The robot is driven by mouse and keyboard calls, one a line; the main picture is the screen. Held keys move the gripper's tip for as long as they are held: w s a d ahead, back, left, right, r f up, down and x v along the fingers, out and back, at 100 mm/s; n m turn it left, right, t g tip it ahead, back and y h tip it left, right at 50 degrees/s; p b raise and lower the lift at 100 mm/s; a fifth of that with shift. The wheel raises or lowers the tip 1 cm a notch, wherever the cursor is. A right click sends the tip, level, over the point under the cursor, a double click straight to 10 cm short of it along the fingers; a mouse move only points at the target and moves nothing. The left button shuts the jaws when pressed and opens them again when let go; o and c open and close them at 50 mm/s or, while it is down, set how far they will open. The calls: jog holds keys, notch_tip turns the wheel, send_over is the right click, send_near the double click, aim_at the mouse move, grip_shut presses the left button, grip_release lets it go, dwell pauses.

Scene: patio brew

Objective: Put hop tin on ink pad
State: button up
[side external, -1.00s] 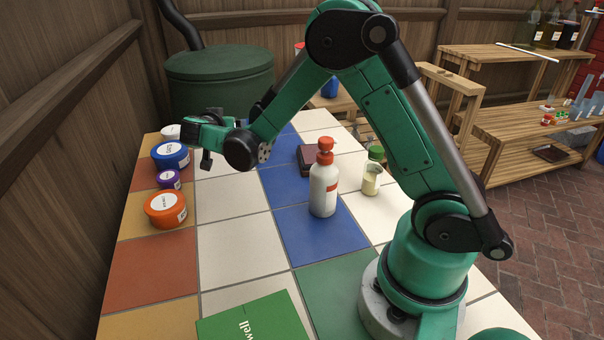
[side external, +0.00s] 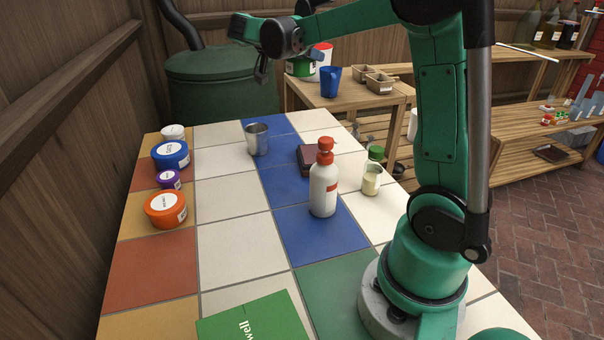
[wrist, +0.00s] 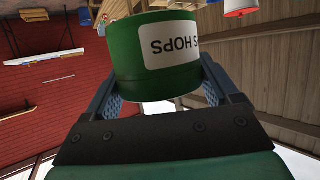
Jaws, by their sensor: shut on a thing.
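The hop tin (wrist: 155,55) is a green cylinder with a white label reading HOPS, upside down in the wrist view. My gripper (wrist: 158,92) is shut on it, one blue finger on each side. In the side view the green tin (side external: 299,68) shows below my raised wrist, beyond the tiled table, in line with the back wooden bench. I cannot tell whether it touches that bench. The ink pad appears to be the flat dark maroon block (side external: 309,158) on the blue tiles; its top looks bare.
A white bottle with a red cap (side external: 323,188) stands just in front of the pad. A small green-capped jar (side external: 372,177) is right of it, a metal cup (side external: 257,140) behind left. Several tubs line the left edge. A blue mug (side external: 330,82) stands on the bench (side external: 370,95).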

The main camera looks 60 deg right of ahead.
jog(key=s+d, duration=0.1)
jog(key=s+m+g, duration=0.1)
jog(key=shift+s+d+g, duration=0.3)
jog(key=shift+d, duration=0.05)
send_over(314, 153)
notch_tip(314, 153, down, 15)
jog(key=shift+a, duration=0.1)
jog(key=shift+f, duration=2.2)
jog(key=shift+f, duration=0.15)
jog(key=o, duration=1.1)
